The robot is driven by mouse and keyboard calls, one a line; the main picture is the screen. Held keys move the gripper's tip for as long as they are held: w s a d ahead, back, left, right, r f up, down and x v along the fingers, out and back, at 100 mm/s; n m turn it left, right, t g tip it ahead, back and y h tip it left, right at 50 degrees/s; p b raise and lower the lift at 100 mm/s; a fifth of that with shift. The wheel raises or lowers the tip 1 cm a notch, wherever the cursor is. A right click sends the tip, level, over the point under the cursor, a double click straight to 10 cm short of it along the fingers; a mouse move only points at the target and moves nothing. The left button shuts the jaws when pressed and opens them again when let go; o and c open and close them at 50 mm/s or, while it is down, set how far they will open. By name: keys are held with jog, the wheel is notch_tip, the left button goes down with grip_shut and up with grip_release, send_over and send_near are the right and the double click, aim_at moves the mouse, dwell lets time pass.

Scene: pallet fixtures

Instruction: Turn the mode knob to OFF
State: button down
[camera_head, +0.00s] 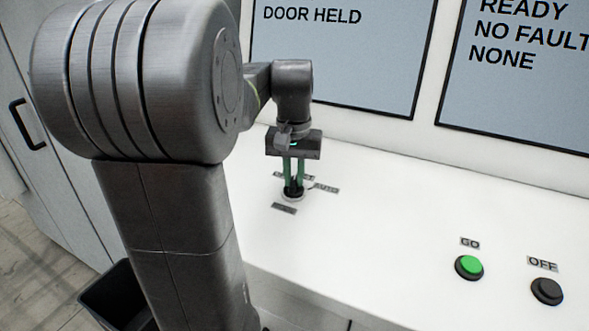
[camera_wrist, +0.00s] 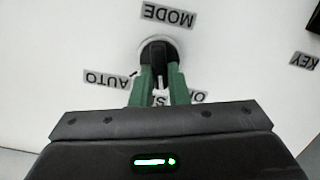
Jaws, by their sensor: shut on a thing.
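The mode knob (camera_head: 292,197) is a small dark knob on a pale round base, on the white bench top. In the wrist view the knob (camera_wrist: 158,48) shows beyond the fingertips. My gripper (camera_head: 293,186) points down at it, its green fingers (camera_wrist: 161,72) shut on the knob, one on each side. Around it in the wrist view are a MODE label (camera_wrist: 168,15), an AUTO label (camera_wrist: 107,79) and two labels partly hidden by the fingers, one beginning with O. I cannot tell which position the knob points at.
A green GO button (camera_head: 469,266) and a dark OFF button (camera_head: 547,290) stand to the right on the bench. Two grey display panels (camera_head: 340,60) rise behind, one reading DOOR HELD. A KEY label (camera_wrist: 304,61) lies at the wrist view's right.

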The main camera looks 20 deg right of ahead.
aim_at(293, 180)
jog(key=n+p, duration=0.2)
jog(key=n, duration=0.3)
jog(key=shift+w+a, duration=0.1)
jog(key=shift+a, duration=0.05)
jog(key=shift+n, duration=0.4)
jog(key=c, duration=1.4)
grip_release()
notch_tip(293, 180, up, 14)
jog(key=shift+f, duration=0.1)
notch_tip(293, 180, down, 14)
